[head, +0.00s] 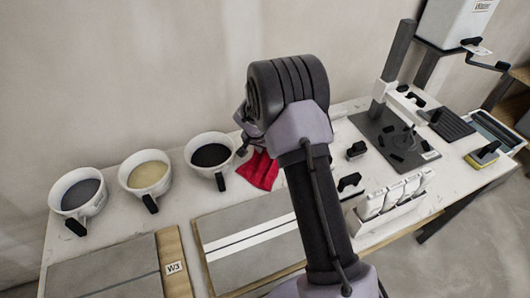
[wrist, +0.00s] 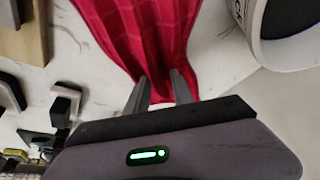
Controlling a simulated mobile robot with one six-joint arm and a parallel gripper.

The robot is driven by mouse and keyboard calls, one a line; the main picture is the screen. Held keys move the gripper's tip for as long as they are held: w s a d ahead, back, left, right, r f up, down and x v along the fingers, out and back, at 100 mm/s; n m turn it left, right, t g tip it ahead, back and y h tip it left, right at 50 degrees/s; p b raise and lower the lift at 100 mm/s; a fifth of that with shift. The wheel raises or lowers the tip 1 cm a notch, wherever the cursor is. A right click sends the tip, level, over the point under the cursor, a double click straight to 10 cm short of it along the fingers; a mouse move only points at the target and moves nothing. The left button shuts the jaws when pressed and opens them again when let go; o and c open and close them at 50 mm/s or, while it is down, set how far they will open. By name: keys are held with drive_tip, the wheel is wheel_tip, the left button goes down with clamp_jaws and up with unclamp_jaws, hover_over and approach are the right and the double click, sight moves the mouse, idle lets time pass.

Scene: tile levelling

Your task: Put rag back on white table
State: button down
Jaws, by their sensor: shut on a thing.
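The red rag (head: 258,170) shows in the head view beside my arm, over the white table (head: 120,245), just right of the bucket with dark contents. In the wrist view the rag (wrist: 145,35) is gathered to a narrow end between my gripper's two fingers (wrist: 160,90). My gripper is shut on that end.
Several white buckets (head: 148,172) with black handles stand at the left. Grey tile boards (head: 110,270) lie in front. A dark stand (head: 395,140), black clips and a white rack (head: 392,200) are on the right. A bucket (wrist: 285,35) is close beside the rag.

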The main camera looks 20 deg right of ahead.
drive_tip(key=c, duration=1.1)
unclamp_jaws()
